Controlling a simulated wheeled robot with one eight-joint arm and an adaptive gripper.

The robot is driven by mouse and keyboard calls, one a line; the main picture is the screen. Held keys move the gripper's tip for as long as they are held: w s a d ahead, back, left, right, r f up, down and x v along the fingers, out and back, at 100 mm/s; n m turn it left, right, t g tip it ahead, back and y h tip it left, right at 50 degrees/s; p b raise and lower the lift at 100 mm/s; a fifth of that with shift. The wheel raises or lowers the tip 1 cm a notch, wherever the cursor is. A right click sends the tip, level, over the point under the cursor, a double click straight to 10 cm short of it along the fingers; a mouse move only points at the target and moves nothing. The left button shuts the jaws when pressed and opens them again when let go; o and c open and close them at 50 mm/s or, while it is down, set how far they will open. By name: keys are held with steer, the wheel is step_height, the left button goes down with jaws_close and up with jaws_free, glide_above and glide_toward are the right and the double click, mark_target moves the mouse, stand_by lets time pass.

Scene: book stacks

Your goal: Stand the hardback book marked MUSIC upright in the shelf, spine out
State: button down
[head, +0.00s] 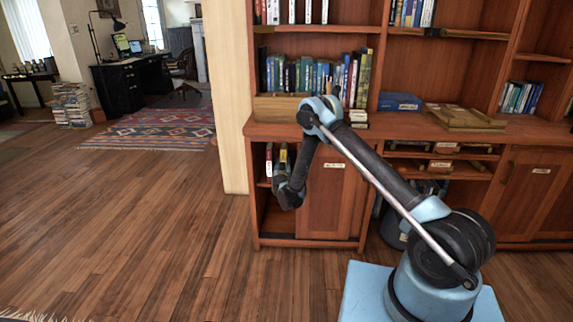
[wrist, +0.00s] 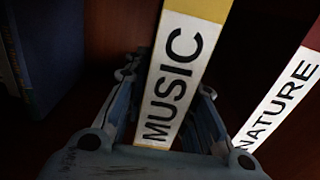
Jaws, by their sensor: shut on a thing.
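The MUSIC book (wrist: 178,85) has a white spine with black letters and a yellow band at the top. In the wrist view its spine faces me and slants a little to the right. My gripper (wrist: 165,128) is shut on it, with a finger on each side. In the head view my gripper (head: 287,190) is at the open lower left compartment of the shelf (head: 280,222). A yellow-topped spine (head: 283,153) shows just above it there. I cannot tell whether the book touches the compartment floor.
The NATURE book (wrist: 283,105), white with a dark red top, is right of MUSIC with a dark gap between. A dark blue surface (wrist: 48,55) is at the wrist view's left. A sliding door (head: 327,200) closes the cabinet's right side.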

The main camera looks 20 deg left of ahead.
steer(key=shift+f, duration=0.15)
steer(key=c, duration=1.3)
jaws_free()
